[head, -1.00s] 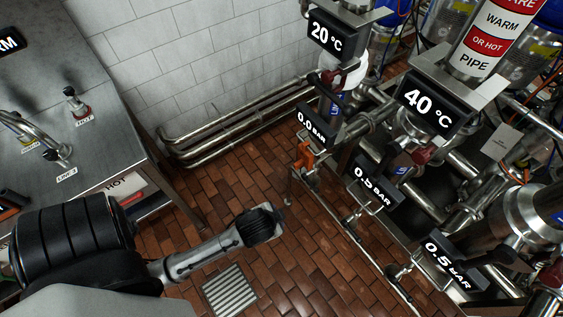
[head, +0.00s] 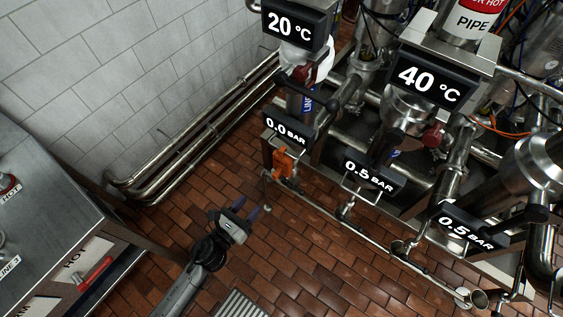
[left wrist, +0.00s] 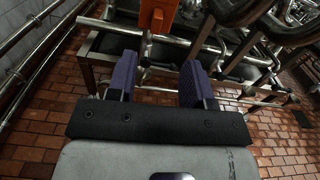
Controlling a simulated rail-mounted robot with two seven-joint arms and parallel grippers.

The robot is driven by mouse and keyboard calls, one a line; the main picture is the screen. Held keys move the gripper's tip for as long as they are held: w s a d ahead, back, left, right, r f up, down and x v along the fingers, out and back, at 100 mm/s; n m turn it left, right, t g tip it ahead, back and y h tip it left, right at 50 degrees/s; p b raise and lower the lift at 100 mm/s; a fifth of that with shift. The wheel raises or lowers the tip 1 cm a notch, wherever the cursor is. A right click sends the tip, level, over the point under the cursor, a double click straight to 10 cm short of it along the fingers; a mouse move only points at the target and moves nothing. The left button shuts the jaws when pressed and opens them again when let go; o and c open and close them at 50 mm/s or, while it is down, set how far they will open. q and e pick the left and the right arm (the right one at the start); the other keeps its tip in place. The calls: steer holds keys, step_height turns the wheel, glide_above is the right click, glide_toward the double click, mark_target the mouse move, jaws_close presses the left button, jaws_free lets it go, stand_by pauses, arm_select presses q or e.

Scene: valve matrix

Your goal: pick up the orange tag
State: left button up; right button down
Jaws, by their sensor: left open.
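The orange tag (head: 283,164) hangs on the pipework just below the 0.0 BAR display. In the left wrist view the orange tag (left wrist: 158,14) is at the top edge, cut off by the frame, ahead of and between my fingers. My left gripper (head: 247,213) is open and empty, to the lower left of the tag and apart from it. Its two purple-padded fingers (left wrist: 157,80) stand wide apart in the left wrist view. My right gripper is not in view.
The 0.0 BAR display (head: 287,128) sits just above the tag. A low horizontal pipe (head: 345,225) runs along the rig's front. A steel bench (head: 50,215) stands at left, and wall pipes (head: 205,130) run behind. The brick floor between is open.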

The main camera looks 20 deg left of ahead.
mark_target(274, 176)
arm_select(q)
steer(key=shift+m, duration=0.3)
steer(key=shift+f+x, duration=0.2)
steer(key=shift+x, duration=6.75)
jaws_close()
